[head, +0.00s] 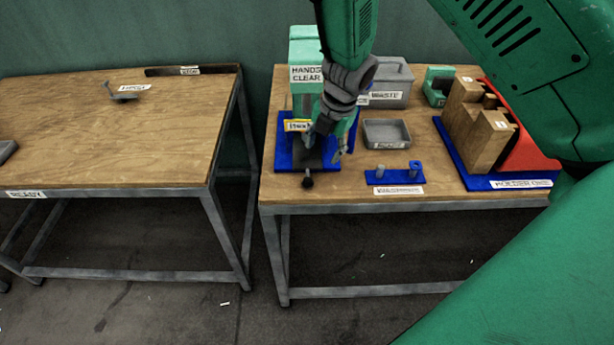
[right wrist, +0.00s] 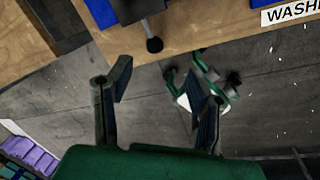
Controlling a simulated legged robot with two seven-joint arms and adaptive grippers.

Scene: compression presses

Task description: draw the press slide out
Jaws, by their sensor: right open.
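The press (head: 303,50) is a pale green block with a "HANDS CLEAR" sign, standing on a blue base (head: 285,157) at the left of the right-hand bench. The press slide shows as a dark round knob (head: 307,182) on a short stem at the base's front edge. My left gripper is not in view.
Right of the press are a grey waste bin (head: 391,86), a grey tray (head: 387,134), a blue holder with pegs (head: 394,176) and a wooden rack (head: 478,130). A second bench (head: 110,130) stands left across a gap. The floor before the press is clear.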

